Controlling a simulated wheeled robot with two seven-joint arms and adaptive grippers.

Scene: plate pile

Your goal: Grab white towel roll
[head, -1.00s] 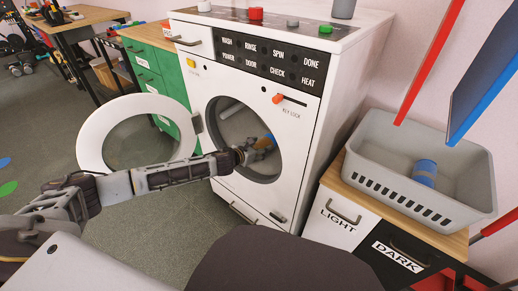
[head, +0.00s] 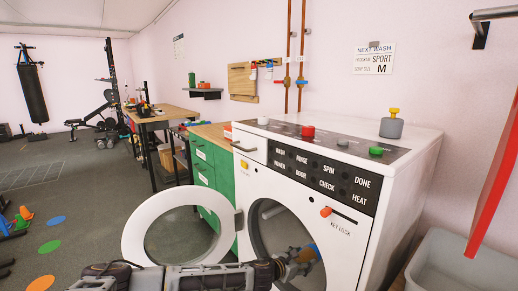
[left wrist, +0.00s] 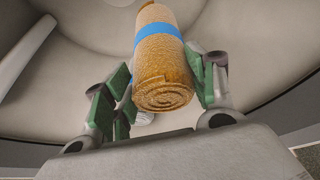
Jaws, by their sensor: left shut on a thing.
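An orange towel roll (left wrist: 162,75) with a blue band lies between the green-padded fingers of my left gripper (left wrist: 160,88) in the left wrist view. The gripper is shut on it, inside the grey drum. My right gripper is not in view.
The white washing machine (head: 412,170) has its round door (head: 137,228) swung open to the left. A grey basket (head: 470,262) stands at the lower right. Green drawers (head: 205,168) stand left of the washer.

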